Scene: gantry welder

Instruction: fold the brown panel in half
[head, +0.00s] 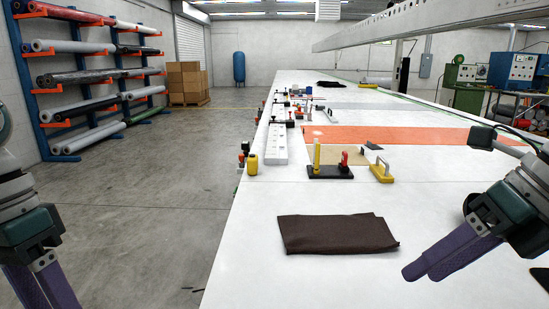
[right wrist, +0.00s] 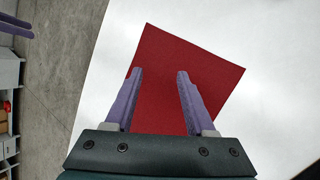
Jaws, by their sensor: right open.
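The brown panel (head: 338,233) lies on the near part of the white table. It is dark and four-sided, with a slightly uneven right edge. In the right wrist view the panel (right wrist: 190,55) looks dark red and lies tilted behind my fingers, its lower part hidden by the gripper. My right gripper (head: 420,272) has purple fingers and is just right of the panel in the head view. In the right wrist view it (right wrist: 160,72) is open, with the panel visible between its fingers. My left gripper (head: 42,290) is at the lower left, off the table, fingertips cut off.
The white table (head: 250,225) is clear around the panel. Beyond it stand a black block with yellow and red handles (head: 330,171), a yellow-based tool (head: 382,172), a yellow bottle (head: 253,165) and an orange sheet (head: 400,136). A dark item (head: 541,277) lies at the right edge.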

